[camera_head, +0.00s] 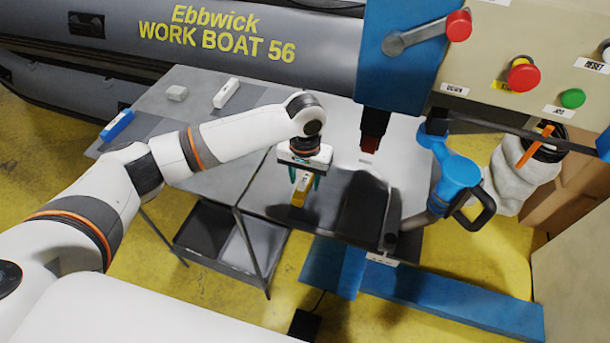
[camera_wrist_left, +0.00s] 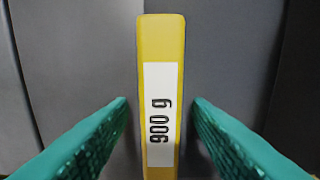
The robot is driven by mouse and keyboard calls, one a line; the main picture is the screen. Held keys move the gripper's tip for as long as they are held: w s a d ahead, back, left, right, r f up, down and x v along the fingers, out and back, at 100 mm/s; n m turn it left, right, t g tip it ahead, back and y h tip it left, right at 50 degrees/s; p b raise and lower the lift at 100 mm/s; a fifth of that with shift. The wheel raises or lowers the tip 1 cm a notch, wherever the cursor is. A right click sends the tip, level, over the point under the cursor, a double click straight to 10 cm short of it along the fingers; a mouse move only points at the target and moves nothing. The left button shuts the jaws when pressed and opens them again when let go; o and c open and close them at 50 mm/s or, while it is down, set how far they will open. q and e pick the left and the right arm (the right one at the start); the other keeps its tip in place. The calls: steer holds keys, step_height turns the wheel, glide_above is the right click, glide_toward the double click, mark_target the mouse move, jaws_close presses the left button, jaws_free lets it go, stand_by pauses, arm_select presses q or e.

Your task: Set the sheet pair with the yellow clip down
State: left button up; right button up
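The yellow clip (camera_head: 300,190) lies on grey sheet material (camera_head: 268,188) at the near side of the work table. In the left wrist view the clip (camera_wrist_left: 160,40) is a long yellow bar with a white "900 g" label, over a grey surface (camera_wrist_left: 225,60). My left gripper (camera_head: 305,180) is right above the clip, with one green finger on each side. A narrow gap shows between each fingertip and the clip, so it is open. I cannot make out two separate sheets. My right gripper is not in view.
A machine's dark red-tipped head (camera_head: 372,135) hangs just right of my left gripper. A trolley with bins stands below.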

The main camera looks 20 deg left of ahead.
arm_select(q)
steer(key=shift+r, duration=0.1)
step_height(320, 180, up, 12)
steer(key=b, duration=0.2)
stand_by(0.3)
stand_by(0.5)
